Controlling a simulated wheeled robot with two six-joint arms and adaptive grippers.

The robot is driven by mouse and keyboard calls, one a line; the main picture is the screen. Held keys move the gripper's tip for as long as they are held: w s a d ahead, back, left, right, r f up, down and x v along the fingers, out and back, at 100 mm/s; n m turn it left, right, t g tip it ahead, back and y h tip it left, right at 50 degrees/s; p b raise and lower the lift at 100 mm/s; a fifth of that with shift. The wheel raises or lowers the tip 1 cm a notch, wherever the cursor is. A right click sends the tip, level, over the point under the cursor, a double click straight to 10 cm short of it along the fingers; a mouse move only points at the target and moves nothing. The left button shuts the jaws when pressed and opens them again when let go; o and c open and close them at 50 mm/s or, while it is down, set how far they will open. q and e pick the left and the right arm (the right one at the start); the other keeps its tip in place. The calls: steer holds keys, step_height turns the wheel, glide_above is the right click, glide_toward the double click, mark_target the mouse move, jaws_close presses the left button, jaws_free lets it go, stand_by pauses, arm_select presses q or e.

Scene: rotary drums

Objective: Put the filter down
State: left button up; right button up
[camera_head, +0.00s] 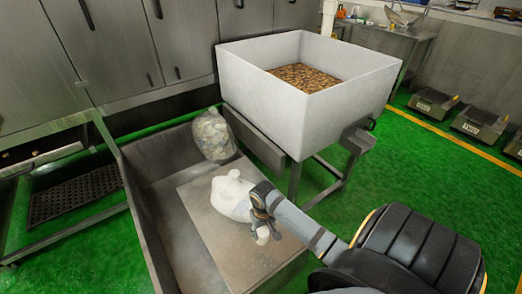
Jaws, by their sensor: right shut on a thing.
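The filter appears to be the white, lumpy, bag-like object (231,196) over the light board in the metal trough. My right gripper (262,228) is at its right side and shut on it, with a small white end showing below the fingers. I cannot tell whether the filter touches the board or hangs just above it. My right arm comes in from the lower right. My left gripper is not in view.
A metal trough (150,215) with a light board (262,262) lies below. A clear bag of scraps (213,137) stands at its back. A large white bin (262,100) holding brown pieces stands behind on a metal frame. Green floor (425,190) is open at right.

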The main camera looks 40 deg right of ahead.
mark_target(263, 228)
steer(key=w+d+f, duration=0.1)
steer(key=f, duration=0.2)
steer(key=w+d+f, duration=0.1)
steer(key=f, duration=0.1)
steer(key=shift+w+d+b, duration=0.3)
steer(key=shift+b, duration=0.05)
steer(key=shift+w+d+f+b, duration=0.15)
steer(key=shift+f+b, duration=0.2)
steer(key=shift+f, duration=1.45)
steer(key=o, duration=1.1)
steer(key=shift+f, duration=0.1)
steer(key=shift+o, duration=0.2)
step_height(263, 228, up, 12)
steer(key=p, duration=0.2)
steer(key=shift+o, duration=0.6)
